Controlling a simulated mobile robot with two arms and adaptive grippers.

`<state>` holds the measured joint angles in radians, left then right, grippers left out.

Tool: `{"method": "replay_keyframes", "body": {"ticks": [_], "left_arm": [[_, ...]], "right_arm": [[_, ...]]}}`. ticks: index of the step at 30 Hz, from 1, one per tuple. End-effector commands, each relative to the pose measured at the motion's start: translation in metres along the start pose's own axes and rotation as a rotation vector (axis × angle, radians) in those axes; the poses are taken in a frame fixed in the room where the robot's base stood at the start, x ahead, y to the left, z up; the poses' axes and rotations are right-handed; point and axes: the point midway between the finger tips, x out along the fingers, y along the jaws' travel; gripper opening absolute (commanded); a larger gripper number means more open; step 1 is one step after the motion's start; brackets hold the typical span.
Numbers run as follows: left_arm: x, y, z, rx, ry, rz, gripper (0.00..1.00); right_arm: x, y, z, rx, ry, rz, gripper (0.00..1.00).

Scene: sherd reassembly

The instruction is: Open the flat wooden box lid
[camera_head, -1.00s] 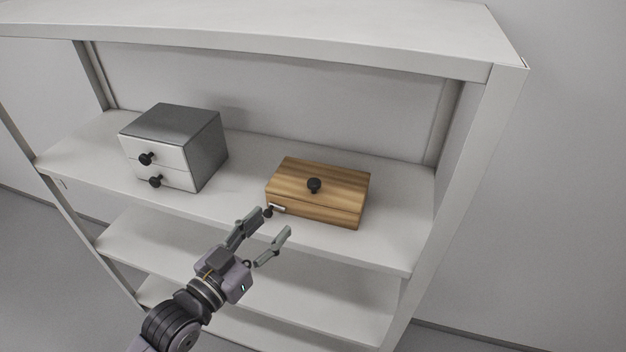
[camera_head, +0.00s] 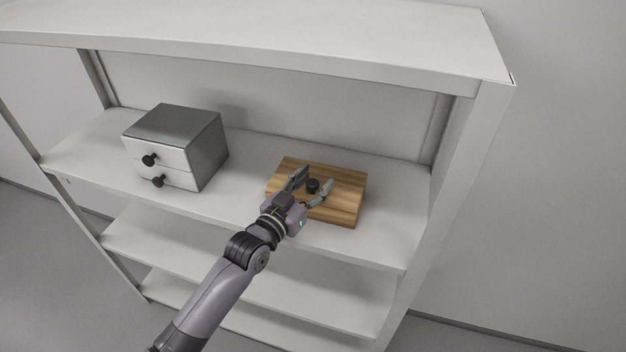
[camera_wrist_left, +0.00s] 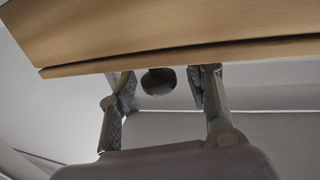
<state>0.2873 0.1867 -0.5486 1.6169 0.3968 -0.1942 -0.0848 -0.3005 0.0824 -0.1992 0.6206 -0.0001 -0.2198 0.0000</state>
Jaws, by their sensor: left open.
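The flat wooden box (camera_head: 345,214) sits on the middle shelf, with its striped lid (camera_head: 345,180) down. In the left wrist view, the knob (camera_wrist_left: 158,81) is between the two spread fingers (camera_wrist_left: 163,82), with a gap on both sides. The wooden box (camera_wrist_left: 130,35) fills the top of that view, with a thin seam along it. The box's front left corner is hidden by my gripper. My right gripper is not in view.
A grey drawer unit (camera_head: 180,140) with white fronts and two black knobs stands left on the same shelf. The white shelf board (camera_head: 240,185) is clear between them. An upper board (camera_head: 300,50) overhangs, and a side post (camera_head: 450,170) stands at right.

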Motion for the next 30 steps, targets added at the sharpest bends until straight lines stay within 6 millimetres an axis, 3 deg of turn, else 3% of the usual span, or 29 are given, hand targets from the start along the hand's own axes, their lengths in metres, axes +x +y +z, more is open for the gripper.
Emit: {"method": "replay_keyframes", "body": {"ticks": [7,27,30], "left_arm": [[0.0006,0.0001,0.0002,0.000,0.000,0.000,0.46],[0.0002,-0.0002,0.0002,0.000,0.000,0.000,0.01],[0.0002,-0.0002,0.0003,0.000,0.000,0.000,0.00]], "right_arm": [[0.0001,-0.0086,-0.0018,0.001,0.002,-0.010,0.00],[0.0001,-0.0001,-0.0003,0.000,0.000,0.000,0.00],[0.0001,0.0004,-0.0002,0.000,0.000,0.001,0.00]]}}
